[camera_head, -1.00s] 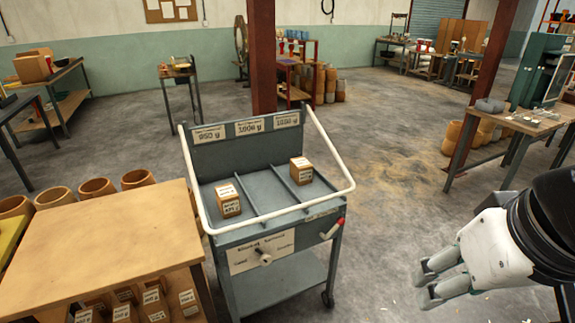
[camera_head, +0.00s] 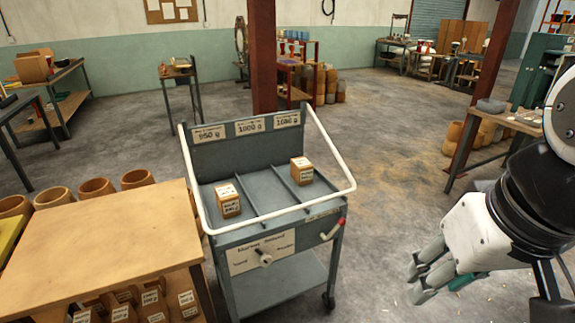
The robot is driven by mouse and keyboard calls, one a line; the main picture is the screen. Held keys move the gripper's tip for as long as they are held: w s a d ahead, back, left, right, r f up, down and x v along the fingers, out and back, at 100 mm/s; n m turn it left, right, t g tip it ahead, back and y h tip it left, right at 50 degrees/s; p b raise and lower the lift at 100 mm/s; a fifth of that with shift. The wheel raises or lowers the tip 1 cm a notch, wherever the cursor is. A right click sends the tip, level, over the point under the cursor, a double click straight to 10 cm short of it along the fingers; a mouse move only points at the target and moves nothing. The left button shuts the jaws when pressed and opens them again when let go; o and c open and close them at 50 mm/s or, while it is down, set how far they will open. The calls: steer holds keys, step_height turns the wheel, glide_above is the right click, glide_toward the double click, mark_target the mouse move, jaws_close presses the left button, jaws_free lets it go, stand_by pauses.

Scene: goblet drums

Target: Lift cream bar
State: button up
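The cream bar (camera_head: 331,146) is a bent tube around a grey-blue cart (camera_head: 240,156). It runs down both sides and across the front edge of the cart's sloped, divided top. My gripper (camera_head: 416,280) hangs at the lower right, to the right of the cart and lower in the picture than the bar. It is clear of the bar and touches nothing that I can see. Its grey fingers point left and overlap in this view, so their opening is unclear.
Labelled wooden blocks sit in the cart's left (camera_head: 227,200) and right (camera_head: 301,170) compartments. A red-tipped lever (camera_head: 341,222) and a round knob (camera_head: 265,259) are on its front. A wooden table (camera_head: 110,235) stands close left. Floor between cart and gripper is clear.

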steer(key=w+a+f+n+g+y+b, duration=0.1)
steer(key=w+a+f+g+y+b, duration=0.15)
steer(key=w+a+f, duration=0.35)
steer(key=w+a+f+g+y+b, duration=0.2)
steer(key=w+f+y+b, duration=0.15)
steer(key=w, duration=0.55)
steer(key=m+t+y+b, duration=0.3)
steer(key=t+y+b, duration=0.5)
steer(key=y+b, duration=0.45)
glide_toward(287, 211)
steer(key=shift+g+h, duration=0.25)
steer(key=x, duration=0.3)
steer(key=b+x, duration=0.1)
steer(key=x, duration=0.2)
steer(key=b+x, duration=0.1)
steer(key=x, duration=0.3)
steer(key=shift+w+f, duration=0.1)
steer(key=shift+w, duration=0.3)
jaws_close()
